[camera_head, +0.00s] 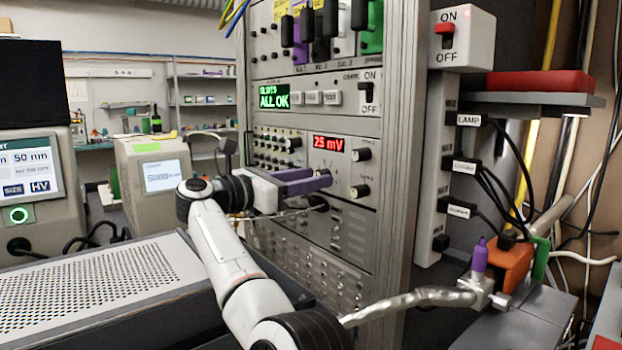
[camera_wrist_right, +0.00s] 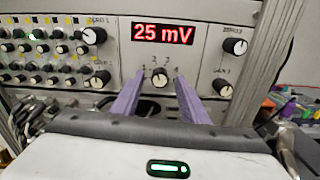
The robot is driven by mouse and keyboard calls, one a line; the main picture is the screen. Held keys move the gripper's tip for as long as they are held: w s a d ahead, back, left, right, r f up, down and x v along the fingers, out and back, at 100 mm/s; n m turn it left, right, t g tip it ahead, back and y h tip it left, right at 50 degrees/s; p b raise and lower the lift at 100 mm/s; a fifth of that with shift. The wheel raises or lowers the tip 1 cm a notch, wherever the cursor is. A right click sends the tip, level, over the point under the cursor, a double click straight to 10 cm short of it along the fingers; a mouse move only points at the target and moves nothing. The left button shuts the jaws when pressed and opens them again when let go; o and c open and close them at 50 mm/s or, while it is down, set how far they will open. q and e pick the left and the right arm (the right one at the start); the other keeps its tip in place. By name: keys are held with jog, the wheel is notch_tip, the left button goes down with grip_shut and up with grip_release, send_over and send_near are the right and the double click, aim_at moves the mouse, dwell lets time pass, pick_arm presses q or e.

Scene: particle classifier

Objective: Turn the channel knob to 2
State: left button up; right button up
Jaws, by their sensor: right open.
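In the right wrist view the channel knob (camera_wrist_right: 160,78) is a small dark round knob with a light mark, below the red "25 mV" display (camera_wrist_right: 163,33). Small digits ring the knob; its setting is too small to read surely. My right gripper (camera_wrist_right: 160,85) is open, with one purple finger to each side of the knob. I cannot tell whether either finger touches it. In the head view my right gripper (camera_head: 318,180) reaches the panel just under the display (camera_head: 328,143), and its fingers largely hide the knob. My left gripper is not in view.
Other black knobs (camera_wrist_right: 235,46) sit right of the display, and a dense panel of small knobs (camera_wrist_right: 40,50) lies left. A rack (camera_head: 385,120) holds the panels. Cables (camera_head: 500,180) hang at right. A perforated grey box (camera_head: 95,285) stands at lower left.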

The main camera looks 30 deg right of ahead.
jog(key=a, duration=0.9)
jog(key=shift+s+a+p, duration=0.4)
jog(key=shift+p, duration=0.05)
jog(key=shift+s+f, duration=0.1)
